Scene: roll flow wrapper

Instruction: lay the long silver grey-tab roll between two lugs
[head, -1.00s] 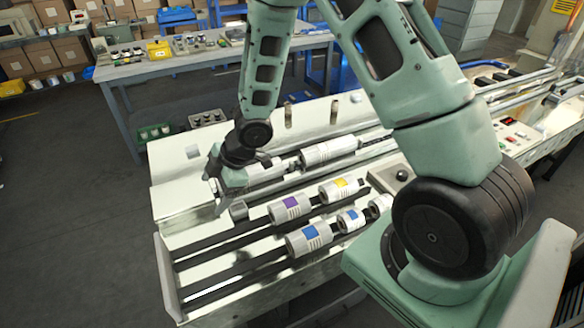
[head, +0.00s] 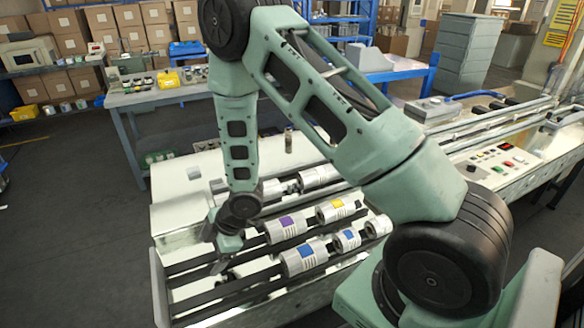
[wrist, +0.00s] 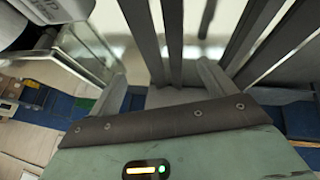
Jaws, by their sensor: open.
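My gripper (head: 222,260) hangs low over the left part of the dark rack rails (head: 190,265), to the left of the rolls. In the wrist view its fingers (wrist: 160,85) are apart, with only dark rails showing between them. On the rack lie silver rolls with a purple tab (head: 288,225), a yellow tab (head: 335,209) and blue tabs (head: 303,256). Part of a printed silver roll (wrist: 58,8) shows at the wrist view's top left. I cannot make out a grey tab on any roll. More rolls (head: 318,177) lie in the line behind, partly hidden by my arm; lugs are not clear.
A control panel (head: 500,165) with buttons is at the right. A brown post (head: 288,140) stands behind the line. A workbench (head: 165,98) stands farther back.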

